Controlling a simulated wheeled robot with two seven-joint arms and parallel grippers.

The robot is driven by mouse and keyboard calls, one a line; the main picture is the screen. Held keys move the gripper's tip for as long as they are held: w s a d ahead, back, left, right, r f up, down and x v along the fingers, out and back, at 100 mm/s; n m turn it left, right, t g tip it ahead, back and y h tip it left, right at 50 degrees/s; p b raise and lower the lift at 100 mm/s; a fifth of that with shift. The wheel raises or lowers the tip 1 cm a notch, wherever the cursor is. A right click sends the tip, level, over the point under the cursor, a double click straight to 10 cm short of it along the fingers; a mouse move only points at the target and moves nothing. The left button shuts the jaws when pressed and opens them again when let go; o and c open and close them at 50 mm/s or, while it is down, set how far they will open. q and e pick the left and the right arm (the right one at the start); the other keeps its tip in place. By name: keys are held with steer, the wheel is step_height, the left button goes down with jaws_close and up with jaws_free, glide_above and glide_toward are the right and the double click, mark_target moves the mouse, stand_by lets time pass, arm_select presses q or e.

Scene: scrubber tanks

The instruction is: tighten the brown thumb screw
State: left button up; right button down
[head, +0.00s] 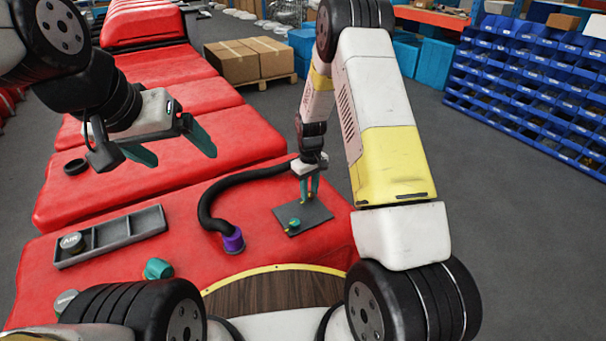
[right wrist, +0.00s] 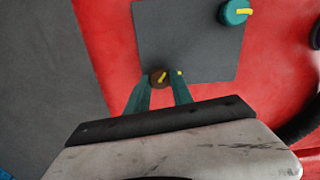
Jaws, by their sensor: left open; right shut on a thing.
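The brown thumb screw (right wrist: 158,78) is at the near edge of the dark grey plate (right wrist: 190,40) in the right wrist view. It has a yellow mark on its top. My right gripper (right wrist: 160,77) has its teal fingers on both sides of the screw and is shut on it. In the head view my right gripper (head: 309,198) points down at the plate (head: 318,214), and its fingers hide the brown screw. My left gripper (head: 182,158) is open and empty above the red surface, its teal fingers wide apart.
A teal screw (right wrist: 232,14) with a yellow mark stands on the same plate. A black hose (head: 212,195) with a purple end (head: 233,242) lies left of it. A grey tray (head: 125,230) and a teal cap (head: 158,268) are further left on the red surface.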

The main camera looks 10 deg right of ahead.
mark_target(310, 193)
steer(key=m, duration=0.5)
steer(key=shift+r+m, duration=0.1)
steer(key=shift+m, duration=0.2)
steer(key=m, duration=0.4)
steer(key=shift+w+m, duration=0.1)
steer(key=shift+m, duration=0.3)
steer(key=c, duration=1.1)
jaws_free()
steer(key=shift+r, duration=3.9)
